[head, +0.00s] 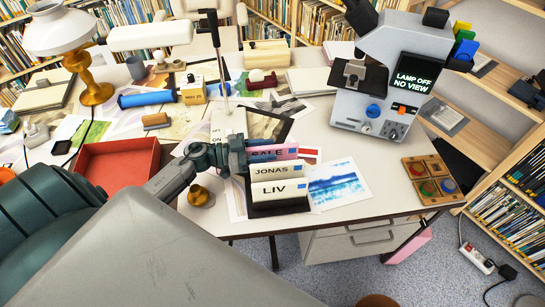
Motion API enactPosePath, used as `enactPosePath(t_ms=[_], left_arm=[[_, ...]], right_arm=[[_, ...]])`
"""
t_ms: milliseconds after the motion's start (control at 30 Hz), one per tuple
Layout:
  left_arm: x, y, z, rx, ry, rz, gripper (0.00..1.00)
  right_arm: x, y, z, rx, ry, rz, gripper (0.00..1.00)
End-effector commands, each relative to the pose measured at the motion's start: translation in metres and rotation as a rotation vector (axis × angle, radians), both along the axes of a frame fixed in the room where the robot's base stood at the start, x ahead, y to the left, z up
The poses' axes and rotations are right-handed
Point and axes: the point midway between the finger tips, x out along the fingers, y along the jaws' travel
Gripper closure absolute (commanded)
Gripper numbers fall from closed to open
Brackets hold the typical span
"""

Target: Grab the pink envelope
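The pink envelope (282,151) stands upright in a dark letter holder (283,208), at the back, with dark lettering partly hidden. Two cream cards stand in front of it, one marked JONAS (272,171) and one marked LIV (278,190). My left gripper (240,157) is at the left end of the pink envelope, level with it. It overlaps or touches that end in the head view; whether the fingers are closed on it I cannot tell. My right gripper is not in view.
A red tray (118,166) and a small brass piece (199,195) lie left of the holder. A blue painted print (338,184) lies to its right. A grey viewer machine (372,105) reads LAMP OFF NO VIEW. A wooden button board (431,180) is at the right edge.

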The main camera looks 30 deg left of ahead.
Motion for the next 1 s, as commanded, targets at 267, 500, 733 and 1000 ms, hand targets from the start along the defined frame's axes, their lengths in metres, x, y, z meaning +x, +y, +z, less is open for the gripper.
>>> enactPosePath(t_ms=[267,500,733,1000], left_arm=[[0.000,0.000,0.000,0.000,0.000,0.000,1.00],[0.000,0.000,0.000,0.001,-0.001,0.000,1.00],[-0.001,0.000,0.021,0.003,-0.004,-0.003,1.00],[-0.001,0.000,0.074,0.004,-0.003,-0.003,1.00]], right_arm=[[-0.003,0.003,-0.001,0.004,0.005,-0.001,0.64],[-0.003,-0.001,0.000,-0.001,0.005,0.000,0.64],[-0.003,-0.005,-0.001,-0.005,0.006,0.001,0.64],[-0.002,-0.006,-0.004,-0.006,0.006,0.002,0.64]])
